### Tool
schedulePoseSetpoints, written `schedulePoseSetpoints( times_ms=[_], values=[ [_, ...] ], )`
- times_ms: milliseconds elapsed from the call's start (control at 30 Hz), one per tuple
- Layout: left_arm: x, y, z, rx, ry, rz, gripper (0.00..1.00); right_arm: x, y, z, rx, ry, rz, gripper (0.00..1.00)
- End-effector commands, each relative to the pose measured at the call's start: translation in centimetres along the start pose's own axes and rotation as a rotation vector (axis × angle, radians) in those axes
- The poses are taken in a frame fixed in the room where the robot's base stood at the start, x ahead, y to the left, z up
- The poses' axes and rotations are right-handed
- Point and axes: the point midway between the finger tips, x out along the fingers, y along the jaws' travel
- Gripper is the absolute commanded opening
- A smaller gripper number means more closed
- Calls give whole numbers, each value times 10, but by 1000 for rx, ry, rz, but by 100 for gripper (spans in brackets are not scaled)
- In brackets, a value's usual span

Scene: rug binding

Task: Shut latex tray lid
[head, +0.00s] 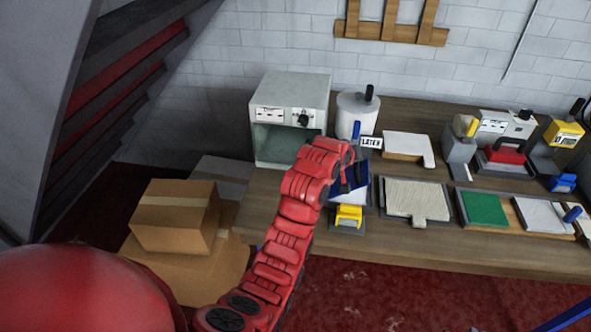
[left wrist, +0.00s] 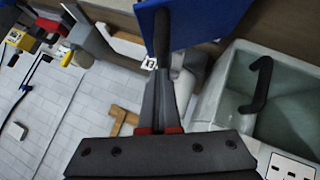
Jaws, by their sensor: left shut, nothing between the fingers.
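The latex tray (head: 352,198) stands near the front left of the bench, with a white inside showing. Its dark blue lid (head: 362,175) appears raised and tilted, partly hidden behind my gripper in the head view. The lid shows as a blue panel (left wrist: 205,22) at the top of the left wrist view. My left gripper (head: 347,165) is at the lid, its fingers together and empty. In the left wrist view the dark fingertips (left wrist: 162,40) overlap the blue panel; I cannot tell whether they touch it. My right gripper is not in view.
A grey open-fronted box (head: 290,110) stands behind the tray, near a white canister (head: 357,112) and a LATEX label (head: 371,143). A yellow clip-like part (head: 348,215) is at the tray's front. A beige rug piece (head: 417,197) lies to the right. Cardboard boxes (head: 175,215) stand left.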

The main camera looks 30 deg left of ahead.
Motion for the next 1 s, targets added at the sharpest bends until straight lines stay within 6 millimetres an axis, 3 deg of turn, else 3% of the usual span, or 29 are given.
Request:
schedulePoseSetpoints(
  times_ms=[33, 100, 500, 1000],
  values=[
    [12, 5, 8, 36, 1, -27, 0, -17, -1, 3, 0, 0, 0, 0],
    [21, 11, 13, 83, -1, -75, 0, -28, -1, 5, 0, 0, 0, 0],
    [60, 33, 49, 320, -3, -327, 0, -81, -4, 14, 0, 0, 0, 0],
    [82, 36, 69, 380, 0, -392, 0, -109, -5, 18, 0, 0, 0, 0]
  ],
)
